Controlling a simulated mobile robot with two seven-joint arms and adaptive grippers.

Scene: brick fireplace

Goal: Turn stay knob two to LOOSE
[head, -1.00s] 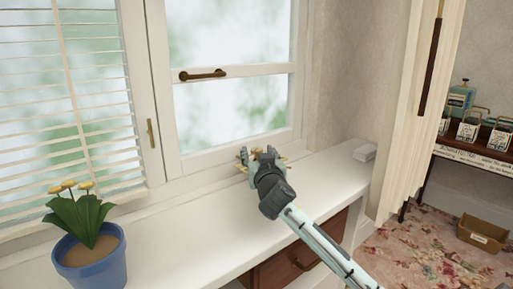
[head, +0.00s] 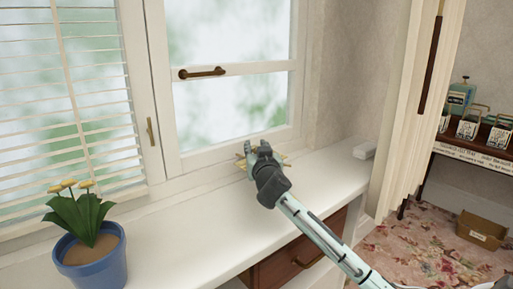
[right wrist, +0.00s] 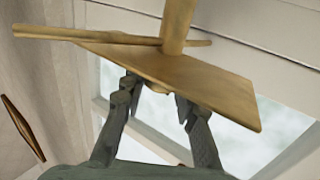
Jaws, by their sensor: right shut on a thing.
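A brass window stay fitting shows low on the window frame, with small parts (head: 284,160) sticking out on both sides of my right gripper (head: 257,150). In the right wrist view it is a flat brass plate (right wrist: 215,82) with a round post (right wrist: 177,22) and a thin bar (right wrist: 85,37). My right gripper's fingers (right wrist: 157,93) reach up against the plate and are shut on a small part of the fitting, mostly hidden between the fingertips. I cannot read any LOOSE marking or tell which way the knob points. My left gripper is not in view.
A blue pot (head: 95,266) with yellow flowers stands on the left of the white sill (head: 190,225). A curtain (head: 410,120) hangs at right.

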